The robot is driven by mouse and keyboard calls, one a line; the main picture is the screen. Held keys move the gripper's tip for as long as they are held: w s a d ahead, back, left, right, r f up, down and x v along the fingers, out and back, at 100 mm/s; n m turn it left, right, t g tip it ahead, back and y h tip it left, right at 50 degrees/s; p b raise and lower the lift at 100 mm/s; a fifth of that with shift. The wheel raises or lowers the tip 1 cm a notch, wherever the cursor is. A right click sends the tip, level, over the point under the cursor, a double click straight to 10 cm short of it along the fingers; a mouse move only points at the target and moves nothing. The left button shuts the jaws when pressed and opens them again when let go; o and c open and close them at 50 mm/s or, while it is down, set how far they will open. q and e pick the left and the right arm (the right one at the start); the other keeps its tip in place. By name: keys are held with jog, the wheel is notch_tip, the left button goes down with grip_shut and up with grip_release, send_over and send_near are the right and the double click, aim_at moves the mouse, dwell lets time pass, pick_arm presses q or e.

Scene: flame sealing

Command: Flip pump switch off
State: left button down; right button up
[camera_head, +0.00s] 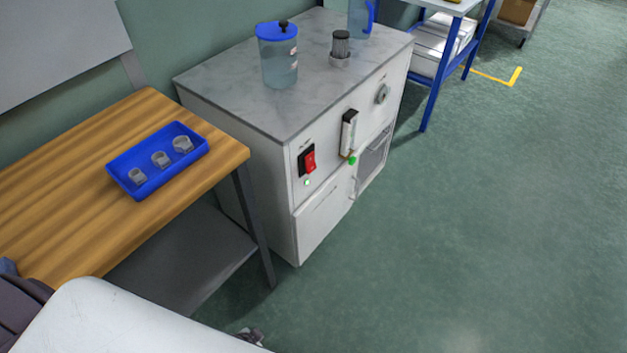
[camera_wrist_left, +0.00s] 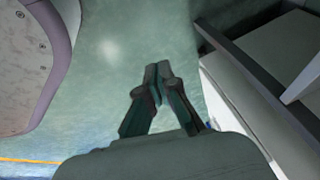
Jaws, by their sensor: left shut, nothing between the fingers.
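The red pump switch (camera_head: 309,161) sits in a black frame on the front of the white cabinet (camera_head: 322,210), with a small lit green light (camera_head: 307,183) below it. Whether the switch is on or off is hard to tell from its tilt. My left gripper (camera_wrist_left: 158,70) shows in the left wrist view, shut and empty, over the green floor. In the head view only a small dark part of a gripper (camera_head: 250,336) shows at the bottom edge, well away from the switch. My right gripper is not in view.
A wooden table (camera_head: 60,170) with a blue tray (camera_head: 112,172) of small clear cups stands left of the cabinet. A blue-lidded jug (camera_head: 280,70) stands on the cabinet's grey top (camera_head: 220,75). A black-and-white lever (camera_head: 348,132) and a green knob (camera_head: 352,160) are right of the switch. The floor in front is clear.

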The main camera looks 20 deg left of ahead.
aim_at(310, 163)
pick_arm(q)
jog(key=w+d+r+m+t+b, duration=0.1)
jog(key=w+r+m+t+b, duration=0.15)
jog(key=w+r, duration=0.4)
jog(key=w+d+r+m+t+b, duration=0.1)
jog(key=w+r+m+t+b, duration=0.15)
jog(key=w, duration=0.75)
jog(key=w+r+m+t+b, duration=0.1)
jog(key=w+r+t+b, duration=0.15)
jog(key=w+r, duration=0.5)
jog(key=w+d+r+m+t+h+b, duration=0.1)
jog(key=w+d+r+m+t+b, duration=0.1)
jog(key=r, duration=0.6)
jog(key=w+d+r+m+t+h+b, duration=0.1)
jog(key=w+d+r+m+t+b, duration=0.1)
jog(key=r, duration=0.6)
jog(key=shift+w+d+t+b, duration=0.25)
jog(key=shift+w+t+b, duration=0.2)
jog(key=shift+w, duration=0.5)
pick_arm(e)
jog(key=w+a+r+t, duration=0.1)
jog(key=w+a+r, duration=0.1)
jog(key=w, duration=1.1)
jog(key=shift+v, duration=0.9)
pick_arm(q)
jog(key=shift+f, duration=0.1)
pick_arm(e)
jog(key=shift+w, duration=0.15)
